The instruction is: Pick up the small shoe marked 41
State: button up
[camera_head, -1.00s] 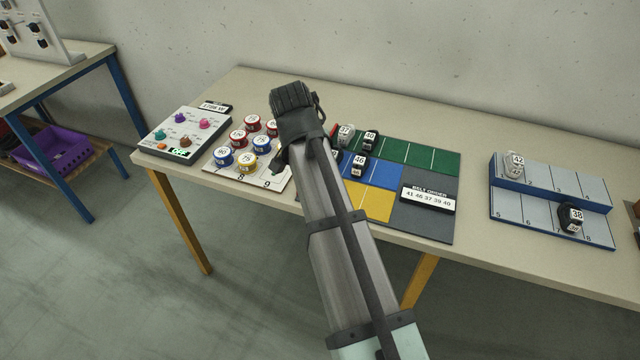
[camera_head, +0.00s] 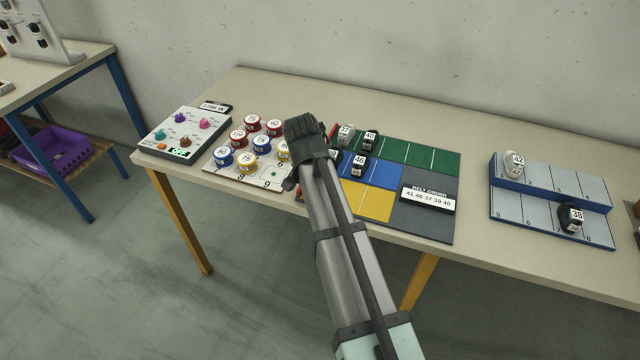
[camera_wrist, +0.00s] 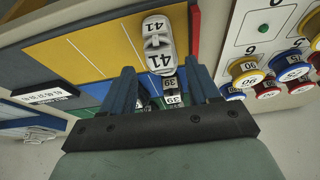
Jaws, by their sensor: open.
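The small shoe marked 41 (camera_wrist: 157,45) is light grey and white, with 41 on two labels. In the wrist view it sits on the yellow field of the mat (camera_wrist: 100,42), beside the red edge strip. In the head view my arm hides it. My gripper (camera_wrist: 162,84) is open and empty, its two blue-grey fingers pointing toward the mat. The shoe appears just beyond the fingertips, roughly centred on the gap. A dark shoe marked 39 (camera_wrist: 173,98) shows between the fingers, farther off. In the head view my gripper (camera_head: 303,132) is over the mat's left edge.
Shoes marked 37 (camera_head: 345,132), 40 (camera_head: 370,139) and 46 (camera_head: 358,165) stand close together on the mat. Left of it is a white board (camera_head: 222,172) with several numbered cans. A blue two-step rack (camera_head: 525,212) at the right holds shoes 42 and 38.

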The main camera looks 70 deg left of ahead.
jog(key=shift+x, duration=1.95)
jog(key=shift+a, duration=0.15)
jog(key=shift+c, duration=0.2)
jog(key=c, duration=0.7)
jog(key=shift+r, duration=0.15)
jog(key=shift+c, duration=0.2)
